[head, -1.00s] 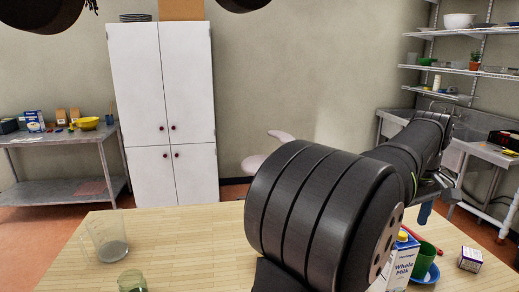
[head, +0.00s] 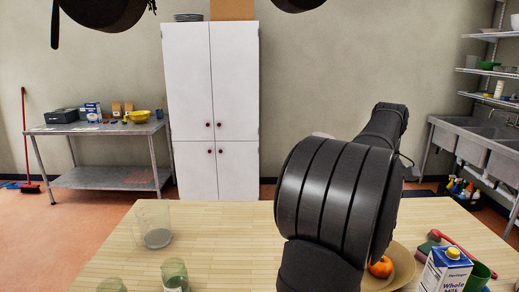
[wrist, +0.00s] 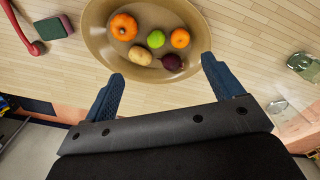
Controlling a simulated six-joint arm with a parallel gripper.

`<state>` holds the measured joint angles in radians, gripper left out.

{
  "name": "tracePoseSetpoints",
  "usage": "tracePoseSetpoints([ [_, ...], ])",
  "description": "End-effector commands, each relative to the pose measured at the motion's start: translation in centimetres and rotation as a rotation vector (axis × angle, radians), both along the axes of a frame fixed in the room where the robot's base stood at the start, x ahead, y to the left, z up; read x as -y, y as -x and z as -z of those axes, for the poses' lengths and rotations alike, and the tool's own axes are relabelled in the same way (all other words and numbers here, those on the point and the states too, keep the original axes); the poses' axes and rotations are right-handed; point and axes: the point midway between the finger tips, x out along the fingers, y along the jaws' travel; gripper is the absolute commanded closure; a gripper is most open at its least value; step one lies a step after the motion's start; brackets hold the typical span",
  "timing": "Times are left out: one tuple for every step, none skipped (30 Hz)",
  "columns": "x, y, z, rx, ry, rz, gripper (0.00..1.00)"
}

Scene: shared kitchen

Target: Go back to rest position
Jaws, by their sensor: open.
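My gripper (wrist: 160,85) shows in the wrist view with its two blue fingers spread wide apart and nothing between them. It is over the near edge of a wooden bowl (wrist: 95,45) on the table. In the head view my dark arm covers the middle of the table and hides the gripper. The bowl also shows there, partly behind the arm (head: 405,268).
The bowl holds an orange pumpkin (wrist: 123,27), a green fruit (wrist: 155,39) and several others. A milk carton (head: 446,270), a sponge (wrist: 53,27) and a red-handled tool (wrist: 36,47) are to one side. Glassware (head: 153,225) stands at the table's left.

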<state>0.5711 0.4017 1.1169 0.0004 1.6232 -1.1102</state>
Motion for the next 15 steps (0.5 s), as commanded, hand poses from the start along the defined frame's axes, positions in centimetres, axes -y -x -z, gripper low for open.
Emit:
tracePoseSetpoints([
  [-0.9,-0.7,0.0,0.000,0.000,-0.021,0.15],
  [-1.4,-1.1,0.0,0.000,0.000,-0.032,0.15],
  [-2.1,-1.6,0.0,0.000,0.000,-0.045,0.15],
  [-2.6,-1.9,0.0,0.000,0.000,-0.057,0.15],
  [-3.0,-2.3,0.0,0.000,0.000,-0.067,0.15],
  [-3.7,-2.7,0.0,0.000,0.000,-0.081,0.15],
  [-4.2,-3.0,0.0,0.000,0.000,-0.092,0.15],
  [-4.7,-3.3,0.0,0.000,0.000,-0.102,0.15],
  [-5.4,-3.8,0.0,0.000,0.000,-0.116,0.15],
  [-5.9,-4.1,0.0,0.000,0.000,-0.126,0.15],
  [-6.4,-4.4,0.0,0.000,0.000,-0.137,0.15],
  [-7.1,-4.8,0.0,0.000,0.000,-0.151,0.15],
  [-7.7,-5.0,0.0,0.000,0.000,-0.161,0.15],
  [-8.2,-5.3,0.0,0.000,0.000,-0.172,0.15],
  [-8.9,-5.7,0.0,0.000,0.000,-0.185,0.15],
])
